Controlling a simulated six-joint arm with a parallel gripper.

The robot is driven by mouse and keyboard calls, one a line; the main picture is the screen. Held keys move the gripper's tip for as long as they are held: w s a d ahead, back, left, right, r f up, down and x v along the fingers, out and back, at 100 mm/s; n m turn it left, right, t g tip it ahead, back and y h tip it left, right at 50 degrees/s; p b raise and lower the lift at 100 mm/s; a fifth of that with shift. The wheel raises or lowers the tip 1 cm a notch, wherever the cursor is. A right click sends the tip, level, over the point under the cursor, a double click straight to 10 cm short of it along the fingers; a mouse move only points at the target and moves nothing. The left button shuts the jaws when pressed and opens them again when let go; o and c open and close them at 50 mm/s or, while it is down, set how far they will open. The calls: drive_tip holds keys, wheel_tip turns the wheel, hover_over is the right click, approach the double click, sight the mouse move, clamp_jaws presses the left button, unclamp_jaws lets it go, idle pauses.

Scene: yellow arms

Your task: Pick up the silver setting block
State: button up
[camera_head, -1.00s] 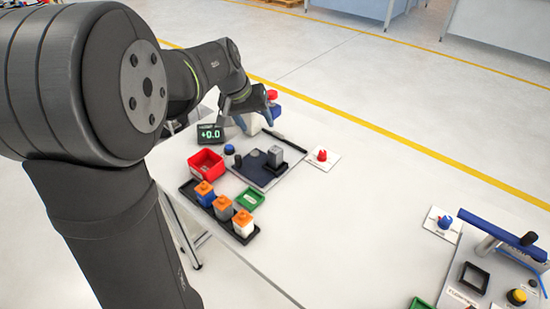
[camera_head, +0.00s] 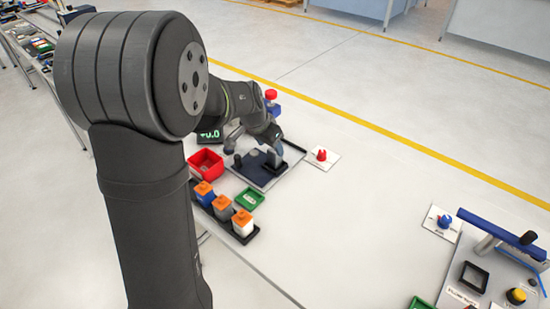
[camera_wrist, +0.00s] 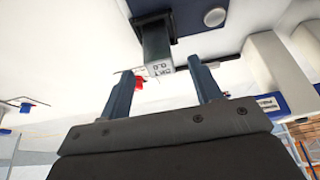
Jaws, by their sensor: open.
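The silver setting block (camera_head: 274,158) stands upright in a dark square holder on the dark blue mat (camera_head: 251,172) in the head view, partly covered by my gripper. In the wrist view the block (camera_wrist: 156,47) rises from its black holder (camera_wrist: 153,18), and its lettered end faces me. My gripper (camera_wrist: 164,76) is open and empty. The block's lettered end lies ahead of the gap between the two blue fingers, with space on both sides. I see no contact. In the head view my fingers are close above the block, partly hidden by the wrist.
A red bin (camera_head: 206,163), a green tray (camera_head: 250,199) and a black rack (camera_head: 236,232) with orange-topped blocks stand left and in front of the mat. A red knob (camera_head: 321,155) on a white card is to the right. The table's middle is clear.

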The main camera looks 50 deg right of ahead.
sight(275, 156)
drive_tip(key=shift+x, duration=3.6)
drive_tip(key=shift+s, duration=0.1)
drive_tip(key=shift+c, duration=0.2)
clamp_jaws()
